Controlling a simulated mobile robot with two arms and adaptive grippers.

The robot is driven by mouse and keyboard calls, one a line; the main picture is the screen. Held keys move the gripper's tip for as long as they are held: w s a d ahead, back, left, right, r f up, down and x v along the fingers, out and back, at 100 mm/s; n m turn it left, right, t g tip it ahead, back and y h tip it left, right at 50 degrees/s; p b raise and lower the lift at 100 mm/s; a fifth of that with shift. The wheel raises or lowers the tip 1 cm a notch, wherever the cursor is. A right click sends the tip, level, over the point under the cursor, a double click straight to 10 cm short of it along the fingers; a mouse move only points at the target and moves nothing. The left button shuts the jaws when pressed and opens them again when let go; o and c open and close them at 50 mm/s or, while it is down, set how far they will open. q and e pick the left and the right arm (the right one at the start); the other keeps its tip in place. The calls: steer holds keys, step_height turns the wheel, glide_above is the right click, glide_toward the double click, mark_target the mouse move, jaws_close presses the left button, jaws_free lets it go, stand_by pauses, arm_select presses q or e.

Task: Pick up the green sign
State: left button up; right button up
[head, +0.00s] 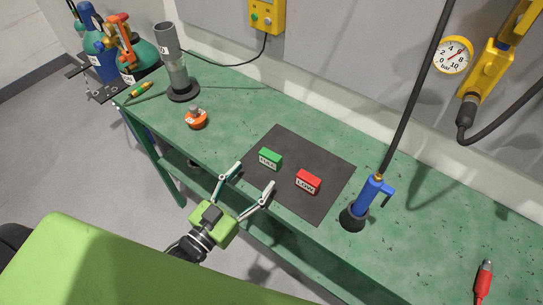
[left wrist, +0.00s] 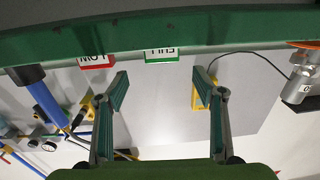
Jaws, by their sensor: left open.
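The green sign (head: 270,159), a small block with a white label reading FULL, stands on the dark mat (head: 311,207) on the green workbench.
A blue-handled tool (head: 367,201) with a hose stands right of the mat. An orange part (head: 196,119) and a grey cylinder on a round base (head: 177,73) are to the left. A red-handled item (head: 484,281) lies far right. The bench around the mat is mostly clear.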

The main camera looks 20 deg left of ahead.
mark_target(267, 158)
arm_select(q)
steer(key=x, duration=0.4)
steer(key=shift+w+p, duration=0.1)
steer(key=shift+p, duration=0.2)
steer(key=shift+w+d+r, duration=0.1)
steer(key=shift+w+r, duration=0.05)
steer(key=shift+w, duration=0.35)
steer(key=p+x, duration=0.1)
steer(key=x, duration=0.2)
steer(key=shift+w+p, duration=0.15)
steer(key=shift+p, duration=0.2)
steer(key=shift+w+d+f, duration=0.1)
steer(key=shift+w+f, duration=0.15)
steer(key=shift+w, duration=0.2)
steer(key=c, duration=1.2)
